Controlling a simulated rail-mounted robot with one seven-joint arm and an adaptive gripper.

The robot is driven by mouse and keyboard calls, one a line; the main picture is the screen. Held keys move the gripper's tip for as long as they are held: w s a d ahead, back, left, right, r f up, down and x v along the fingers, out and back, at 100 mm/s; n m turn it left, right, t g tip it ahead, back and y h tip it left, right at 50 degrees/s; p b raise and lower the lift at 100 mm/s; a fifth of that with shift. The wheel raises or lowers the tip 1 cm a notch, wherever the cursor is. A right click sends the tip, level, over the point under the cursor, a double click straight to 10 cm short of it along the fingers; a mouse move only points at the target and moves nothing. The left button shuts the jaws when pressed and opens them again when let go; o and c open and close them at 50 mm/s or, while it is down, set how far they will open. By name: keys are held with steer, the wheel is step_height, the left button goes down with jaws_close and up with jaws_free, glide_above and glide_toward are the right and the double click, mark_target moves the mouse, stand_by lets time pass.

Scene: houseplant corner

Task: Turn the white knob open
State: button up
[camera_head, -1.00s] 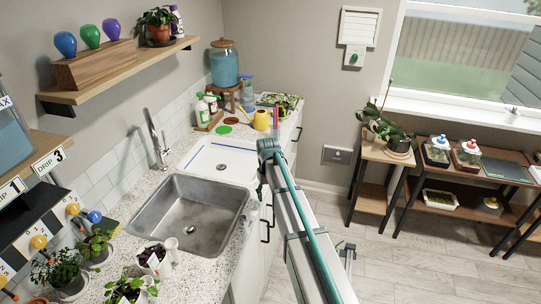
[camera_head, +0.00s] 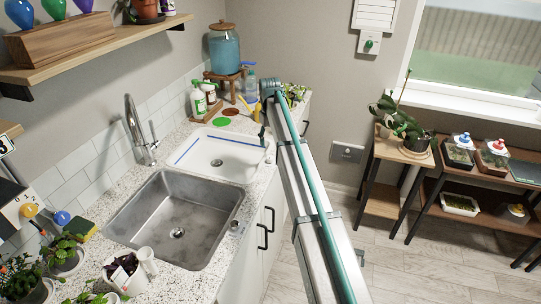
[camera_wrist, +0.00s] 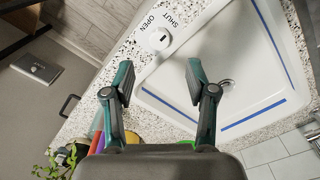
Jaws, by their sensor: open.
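The white knob (camera_wrist: 158,38) is round, with a small dark mark on its face. It sits on the speckled counter beside a corner of the white tray, and the words OPEN and SHUT are printed next to it. In the wrist view my gripper (camera_wrist: 158,82) is open and empty. Its two teal-and-dark fingers are spread, with the knob beyond the gap between them and apart from both. In the head view I cannot make out the knob; my arm covers part of that counter edge.
The white tray (camera_head: 215,172) with blue strips lies behind the steel sink (camera_head: 150,235). Spray bottles (camera_head: 199,102), a blue dispenser (camera_head: 224,52) and a plant (camera_wrist: 62,160) stand at the counter's far end. The floor (camera_head: 440,262) to the right is clear.

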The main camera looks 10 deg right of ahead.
mark_target(270, 157)
step_height(270, 157, down, 8)
steer(key=shift+f+p, duration=0.25)
steer(key=shift+p, duration=0.85)
jaws_close()
